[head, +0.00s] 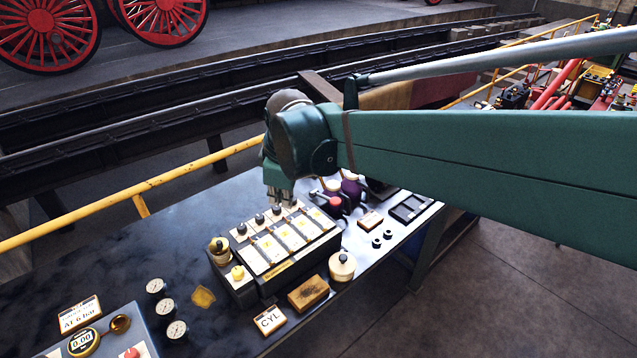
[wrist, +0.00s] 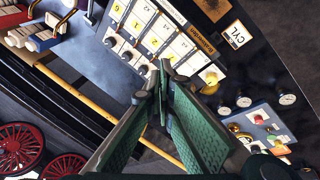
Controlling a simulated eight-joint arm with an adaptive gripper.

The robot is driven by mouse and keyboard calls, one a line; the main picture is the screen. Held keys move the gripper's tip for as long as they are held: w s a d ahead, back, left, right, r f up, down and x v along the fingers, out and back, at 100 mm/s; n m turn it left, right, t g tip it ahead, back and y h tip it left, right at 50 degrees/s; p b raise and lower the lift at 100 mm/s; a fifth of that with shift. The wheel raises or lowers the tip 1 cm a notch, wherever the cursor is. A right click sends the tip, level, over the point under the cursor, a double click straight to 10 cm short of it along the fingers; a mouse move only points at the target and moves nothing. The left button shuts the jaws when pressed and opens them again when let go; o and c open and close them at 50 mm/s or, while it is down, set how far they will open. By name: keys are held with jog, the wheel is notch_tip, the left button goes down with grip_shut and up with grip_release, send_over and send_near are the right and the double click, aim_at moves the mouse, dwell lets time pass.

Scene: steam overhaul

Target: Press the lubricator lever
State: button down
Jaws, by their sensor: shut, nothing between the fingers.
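The lubricator (head: 285,262) is a dark box on the bench with a row of pale numbered panels and dark round knobs along its back edge. In the wrist view, the lubricator (wrist: 190,45) shows its panels and knobs beyond my fingers. A red-tipped piece (head: 335,201) stands at its right end; I cannot tell for sure whether this is the lever. My gripper (head: 279,196) is shut and empty, over the back edge of the box near the knobs. Its fingertips (wrist: 161,78) in the wrist view overlap the box's edge, and contact cannot be made out.
A cream pot (head: 342,266), a brown block (head: 308,292) and a CYL sign (head: 269,320) stand in front of the box. Several gauges (head: 166,307) and a grey panel (head: 112,342) are at left. A yellow rail (head: 130,192) runs behind the bench.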

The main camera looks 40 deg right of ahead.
jog(key=w+d+n+g+p, duration=0.25)
jog(key=w+d+n, duration=0.2)
jog(key=d, duration=0.65)
jog(key=n+g+y+p, duration=0.1)
jog(key=n+p, duration=0.3)
jog(key=n, duration=0.2)
send_over(337, 201)
jog(key=shift+f, duration=1.25)
jog(key=shift+f, duration=0.1)
jog(key=shift+f+p, duration=0.5)
jog(key=shift+f, duration=6.4)
